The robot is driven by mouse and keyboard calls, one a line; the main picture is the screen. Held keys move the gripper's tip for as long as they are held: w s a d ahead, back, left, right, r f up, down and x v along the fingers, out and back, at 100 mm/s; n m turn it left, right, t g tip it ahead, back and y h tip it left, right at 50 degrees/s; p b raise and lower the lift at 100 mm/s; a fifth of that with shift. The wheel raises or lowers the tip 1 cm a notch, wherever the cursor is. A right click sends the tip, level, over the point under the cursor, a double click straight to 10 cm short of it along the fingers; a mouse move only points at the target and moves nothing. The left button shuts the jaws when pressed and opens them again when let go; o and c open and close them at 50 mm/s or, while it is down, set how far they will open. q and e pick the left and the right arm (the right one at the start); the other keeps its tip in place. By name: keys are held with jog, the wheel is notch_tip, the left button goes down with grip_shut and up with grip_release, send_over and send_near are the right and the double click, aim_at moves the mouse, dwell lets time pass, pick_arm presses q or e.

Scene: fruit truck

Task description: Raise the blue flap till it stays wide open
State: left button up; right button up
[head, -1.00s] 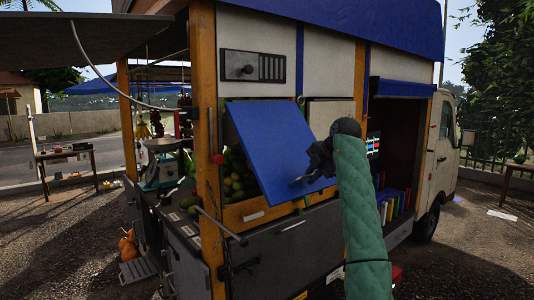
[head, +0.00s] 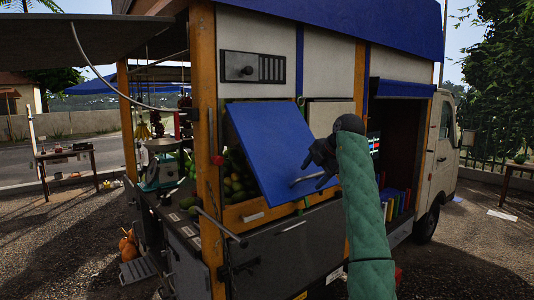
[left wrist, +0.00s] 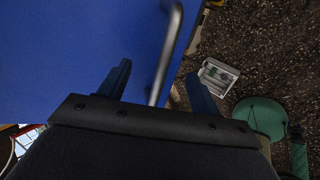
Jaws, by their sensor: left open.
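The blue flap (head: 275,145) hangs from its top edge on the truck's side, tilted outward and partly open. Its metal bar handle (head: 307,181) is near the lower edge. My left gripper (head: 320,166) is open at the flap's lower right, close to the handle. In the left wrist view the flap (left wrist: 60,50) fills the upper left. The handle (left wrist: 166,55) runs between the two spread fingers (left wrist: 158,85); I cannot tell whether they touch it. My right gripper is not in view.
Green fruit (head: 236,178) lies in the bay behind the flap. A wooden post (head: 207,150) and a rod with a dark knob (head: 222,228) stand left of it. The truck's open doorway (head: 400,150) is to the right. A grey panel (head: 295,245) is below.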

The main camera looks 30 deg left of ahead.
pick_arm(q)
jog(key=p+v, duration=0.1)
jog(key=v, duration=0.5)
dwell(0.8)
jog(key=shift+d+r, duration=0.15)
dwell(0.4)
